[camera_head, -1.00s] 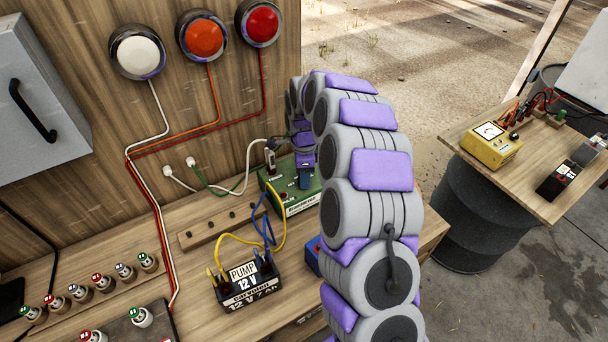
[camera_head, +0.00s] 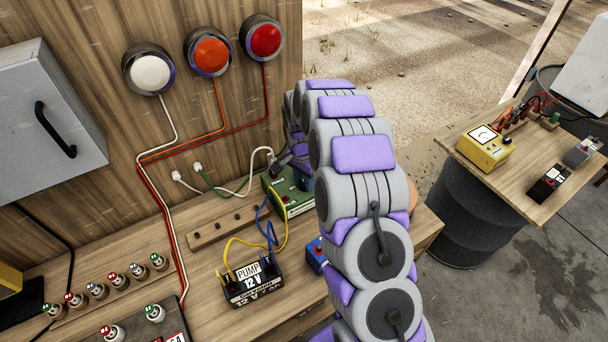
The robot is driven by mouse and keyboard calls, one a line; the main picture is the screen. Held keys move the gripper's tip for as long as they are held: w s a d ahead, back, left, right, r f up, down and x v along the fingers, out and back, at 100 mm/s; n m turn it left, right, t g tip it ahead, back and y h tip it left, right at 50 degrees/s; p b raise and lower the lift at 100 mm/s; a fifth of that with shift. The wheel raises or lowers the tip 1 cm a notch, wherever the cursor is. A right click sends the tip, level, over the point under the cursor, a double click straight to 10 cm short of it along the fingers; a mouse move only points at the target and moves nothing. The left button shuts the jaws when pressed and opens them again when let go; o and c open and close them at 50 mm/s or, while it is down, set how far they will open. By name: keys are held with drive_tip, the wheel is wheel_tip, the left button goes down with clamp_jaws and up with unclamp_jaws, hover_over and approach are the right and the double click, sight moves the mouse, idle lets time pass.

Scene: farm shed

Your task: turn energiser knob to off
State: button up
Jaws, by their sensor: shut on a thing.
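The green energiser box (camera_head: 294,201) sits on the wooden bench near its back right, beside the board wall. My arm reaches over the bench from the front right, and my gripper (camera_head: 301,179) is down at the top of the energiser. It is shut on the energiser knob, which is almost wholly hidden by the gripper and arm. The knob's marks and its exact setting cannot be read. White and green leads run from the energiser's left side to the wall.
A black 12 V pump battery (camera_head: 254,285) with yellow and blue leads stands in front of the energiser. A blue box (camera_head: 316,256) is close beside my arm. A wooden strip (camera_head: 224,226) lies left. Three round lamps, white (camera_head: 150,73), orange and red, are on the wall.

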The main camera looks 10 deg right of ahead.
drive_tip(key=n+p, duration=0.1)
drive_tip(key=n, duration=0.2)
drive_tip(key=shift+r+n+p, duration=0.2)
drive_tip(key=shift+n+p, duration=0.2)
drive_tip(key=n+p, duration=0.1)
drive_tip(key=n, duration=0.2)
drive_tip(key=shift+a+n+p, duration=0.1)
drive_tip(key=shift+n+p, duration=0.2)
drive_tip(key=n+p, duration=0.1)
drive_tip(key=n, duration=0.2)
drive_tip(key=shift+f+n, duration=0.1)
drive_tip(key=shift+n, duration=0.2)
drive_tip(key=shift+a+n+t+p, duration=0.1)
drive_tip(key=shift+n+t+p, duration=0.2)
drive_tip(key=shift+n+p, duration=1.2)
drive_tip(key=shift+f+n+b, duration=0.1)
drive_tip(key=shift+n+b, duration=0.5)
drive_tip(key=shift+n, duration=0.1)
drive_tip(key=o, duration=1)
